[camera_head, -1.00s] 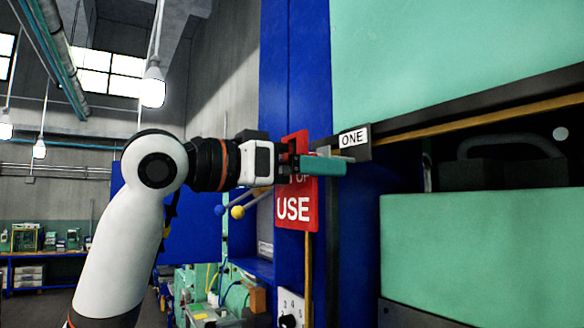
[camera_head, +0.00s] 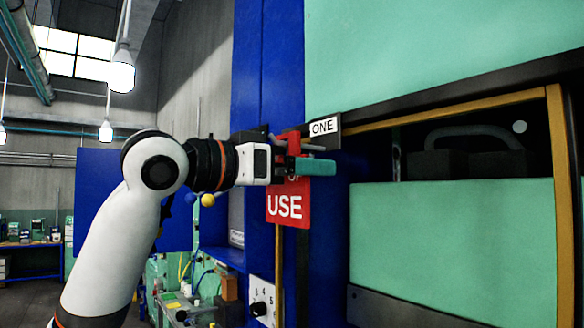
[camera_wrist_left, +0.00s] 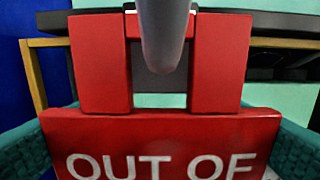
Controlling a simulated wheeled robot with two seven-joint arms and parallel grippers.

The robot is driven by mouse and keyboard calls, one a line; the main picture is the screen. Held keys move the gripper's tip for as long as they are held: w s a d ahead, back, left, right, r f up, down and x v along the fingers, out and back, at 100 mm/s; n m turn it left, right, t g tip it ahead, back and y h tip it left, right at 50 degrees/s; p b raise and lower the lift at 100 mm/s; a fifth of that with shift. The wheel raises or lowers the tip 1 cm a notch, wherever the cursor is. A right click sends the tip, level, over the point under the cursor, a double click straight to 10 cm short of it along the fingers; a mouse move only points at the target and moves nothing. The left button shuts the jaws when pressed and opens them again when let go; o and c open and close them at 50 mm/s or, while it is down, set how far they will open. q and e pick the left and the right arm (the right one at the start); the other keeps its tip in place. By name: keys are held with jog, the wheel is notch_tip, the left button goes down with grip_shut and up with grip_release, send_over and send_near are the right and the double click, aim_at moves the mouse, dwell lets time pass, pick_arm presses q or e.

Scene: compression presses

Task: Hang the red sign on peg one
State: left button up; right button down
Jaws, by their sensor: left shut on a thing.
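The red sign (camera_head: 288,212) with white lettering is held upright in my left gripper (camera_head: 305,165), which is shut on it. In the left wrist view the sign (camera_wrist_left: 98,65) shows "OUT OF" below two red uprights with an opening between them. The teal fingers (camera_wrist_left: 25,150) show at both lower corners. A grey round-ended rod, apparently the peg (camera_wrist_left: 163,35), overlaps the top of that opening. I cannot tell whether it passes through. The "ONE" label (camera_head: 324,127) is just above and right of the gripper in the head view. My right gripper is out of view.
A blue press column (camera_head: 262,70) stands behind the sign. Green press panels (camera_head: 455,235) lie to the right, with a dark opening and a yellow-edged frame (camera_head: 560,150). A dial panel (camera_head: 262,302) is below the sign. Open room lies at left.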

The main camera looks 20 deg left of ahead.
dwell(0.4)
pick_arm(q)
jog(key=o, duration=0.7)
jog(key=b+v, duration=0.5)
jog(key=v, duration=0.7)
